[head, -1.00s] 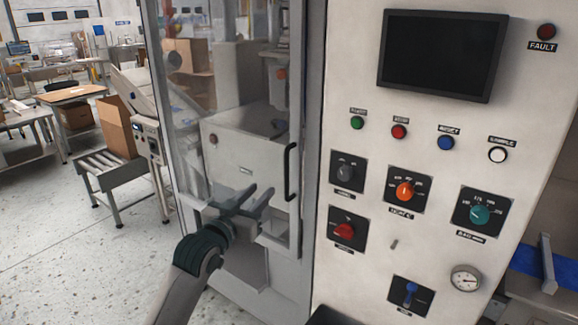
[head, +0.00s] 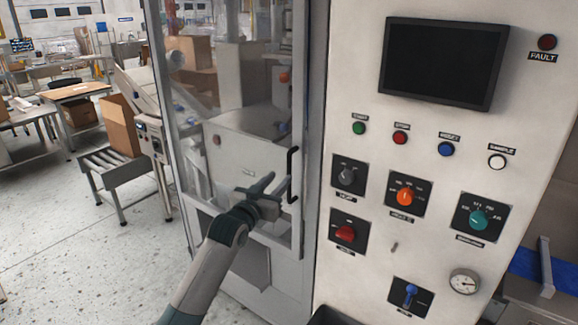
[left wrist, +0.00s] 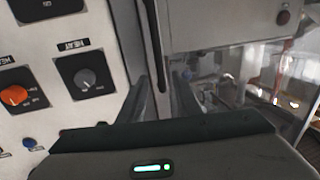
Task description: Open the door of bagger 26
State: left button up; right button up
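The bagger's door (head: 240,95) is a tall clear panel in a grey frame, and it looks shut. Its black vertical bar handle (head: 291,163) is on the door's right side. My left gripper (head: 279,183) is open, with its fingertips close to the lower part of the handle. In the left wrist view the handle (left wrist: 153,45) runs down toward the gap between the two open fingers (left wrist: 163,85). I cannot tell whether the fingers touch it. My right gripper is not in view. No number 26 is readable.
A white control panel (head: 370,265) with a dark screen (head: 442,62), coloured buttons and knobs stands right of the door. A roller conveyor (head: 112,165) with a cardboard box (head: 119,126) stands at the left. The speckled floor (head: 60,250) at the front left is clear.

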aim_at(288, 170)
pick_arm(q)
jog(key=shift+p+x, duration=0.95)
jog(key=shift+x, duration=3.2)
grip_shut()
